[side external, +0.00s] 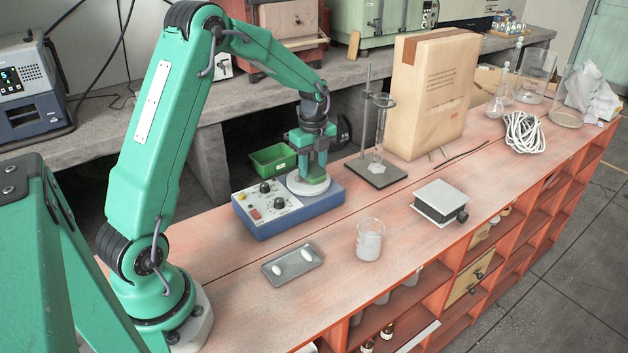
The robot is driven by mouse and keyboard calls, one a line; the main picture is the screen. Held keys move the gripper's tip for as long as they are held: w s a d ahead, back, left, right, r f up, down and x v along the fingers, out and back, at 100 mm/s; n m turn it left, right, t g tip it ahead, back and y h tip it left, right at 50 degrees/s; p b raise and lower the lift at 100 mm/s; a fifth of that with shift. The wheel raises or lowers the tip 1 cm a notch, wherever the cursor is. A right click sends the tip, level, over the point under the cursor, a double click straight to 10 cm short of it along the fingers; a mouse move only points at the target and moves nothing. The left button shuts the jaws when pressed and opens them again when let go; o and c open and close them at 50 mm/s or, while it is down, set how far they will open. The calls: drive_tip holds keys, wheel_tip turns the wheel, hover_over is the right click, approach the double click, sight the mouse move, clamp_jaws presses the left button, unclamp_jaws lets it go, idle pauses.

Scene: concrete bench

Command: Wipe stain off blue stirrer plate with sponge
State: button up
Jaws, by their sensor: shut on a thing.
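The blue stirrer plate (300,220) stands on the red bench top, with a sloped control panel of knobs and a red switch on its left end. A round white top plate (292,186) sits on its right part. I see no stain; the sponge and gripper cover part of the plate.
A grey tray with two white pieces (293,265) and a beaker (369,240) stand in front. A retort stand (378,174) with glassware and a tall cardboard box (430,95) are to the right. A silver-topped box (440,202) is front right. Bare bench lies between them.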

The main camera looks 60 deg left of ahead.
drive_tip(key=shift+w+f, duration=0.15)
drive_tip(key=shift+w, duration=1.35)
drive_tip(key=shift+s, duration=3.9)
drive_tip(key=shift+a, duration=0.35)
drive_tip(key=shift+w, duration=3.9)
drive_tip(key=shift+s, duration=3.85)
wheel_tip(320, 180, up, 8)
drive_tip(key=shift+w+d, duration=0.1)
drive_tip(key=shift+d, duration=0.05)
